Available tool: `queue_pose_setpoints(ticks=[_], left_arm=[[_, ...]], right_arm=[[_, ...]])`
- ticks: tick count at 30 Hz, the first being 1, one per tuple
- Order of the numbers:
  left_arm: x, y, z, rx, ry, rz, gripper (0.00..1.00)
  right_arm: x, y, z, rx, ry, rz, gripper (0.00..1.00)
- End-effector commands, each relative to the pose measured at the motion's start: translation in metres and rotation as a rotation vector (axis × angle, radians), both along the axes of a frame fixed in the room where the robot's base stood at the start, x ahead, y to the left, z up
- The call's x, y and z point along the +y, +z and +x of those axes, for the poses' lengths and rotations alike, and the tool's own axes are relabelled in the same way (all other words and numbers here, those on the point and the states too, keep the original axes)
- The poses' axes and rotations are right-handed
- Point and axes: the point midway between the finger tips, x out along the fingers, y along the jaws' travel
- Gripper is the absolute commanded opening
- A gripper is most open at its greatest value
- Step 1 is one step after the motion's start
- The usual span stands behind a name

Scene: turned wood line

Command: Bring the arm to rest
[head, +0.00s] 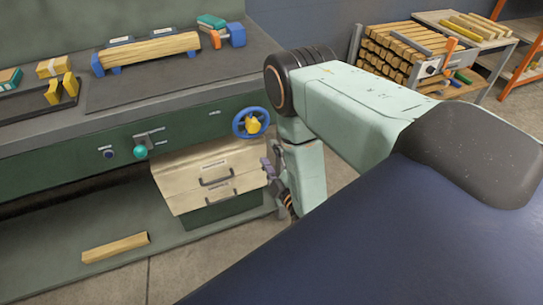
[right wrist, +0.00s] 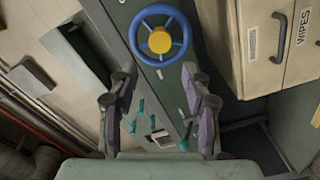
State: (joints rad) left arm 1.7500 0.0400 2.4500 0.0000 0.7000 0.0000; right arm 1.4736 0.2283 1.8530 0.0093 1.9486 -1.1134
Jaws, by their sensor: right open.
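My right arm comes in from the right in the head view and bends down beside the green workbench (head: 60,170). My right gripper (head: 272,178) shows there only in part, near the bench's right end and below the blue handwheel (head: 251,123). In the right wrist view the two fingers of the right gripper (right wrist: 160,112) stand wide apart with nothing between them. The blue handwheel with its yellow hub (right wrist: 160,40) lies beyond the fingertips, apart from them. My left gripper is not in either view.
Cream drawers (head: 212,180) sit under the bench beside the right gripper. A wooden bar (head: 115,247) lies on the lower shelf. A timber piece (head: 150,50) rests on the bench top. A rack of wooden bars (head: 405,50) stands at the back right. Some floor is clear beside the bench.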

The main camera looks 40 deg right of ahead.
Motion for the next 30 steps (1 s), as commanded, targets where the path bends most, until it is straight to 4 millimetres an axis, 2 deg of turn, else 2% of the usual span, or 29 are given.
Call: queue_pose_setpoints(ticks=[14,16,18,20,21,24,27,29,30], left_arm=[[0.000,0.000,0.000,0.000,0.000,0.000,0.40],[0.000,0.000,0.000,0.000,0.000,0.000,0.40],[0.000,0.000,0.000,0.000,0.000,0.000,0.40],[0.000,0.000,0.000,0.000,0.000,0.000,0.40],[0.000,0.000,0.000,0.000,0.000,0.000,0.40],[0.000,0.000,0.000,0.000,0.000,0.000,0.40],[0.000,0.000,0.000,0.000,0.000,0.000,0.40],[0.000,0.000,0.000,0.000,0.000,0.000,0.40],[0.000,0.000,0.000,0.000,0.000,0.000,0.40]], right_arm=[[0.000,-0.001,0.000,0.000,0.001,0.027,0.48],[0.000,-0.010,0.000,0.024,-0.003,0.097,0.48],[0.001,-0.032,-0.007,0.106,-0.018,0.223,0.48],[0.005,-0.058,-0.023,0.211,-0.047,0.355,0.48],[0.010,-0.075,-0.037,0.289,-0.073,0.444,0.48],[0.026,-0.108,-0.075,0.476,-0.158,0.646,0.48],[0.046,-0.130,-0.121,0.662,-0.274,0.822,0.48],[0.058,-0.138,-0.152,0.773,-0.357,0.911,0.48],[0.066,-0.140,-0.174,0.846,-0.418,0.963,0.48]])
